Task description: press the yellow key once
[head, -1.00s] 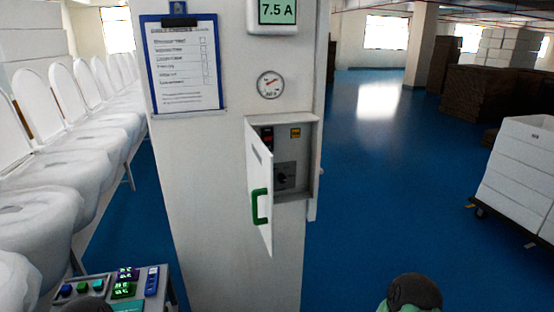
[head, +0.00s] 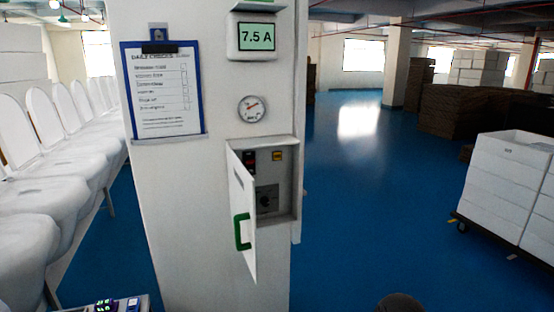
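A small yellow square (head: 277,156) shows inside the open wall cabinet (head: 293,190) on the white pillar, at its upper right. It may be the yellow key, but its marking is too small to read. The cabinet door (head: 243,215) with a green handle (head: 242,232) stands ajar and hides the left part of the interior. A red-and-dark switch (head: 250,160) and a grey panel with a dark knob (head: 267,200) are also inside. A console (head: 120,304) barely shows at the bottom left; most of its keys are cut off.
White toilets (head: 60,170) line the left. A cart of white boxes (head: 510,180) stands right. Blue floor (head: 370,210) between is clear.

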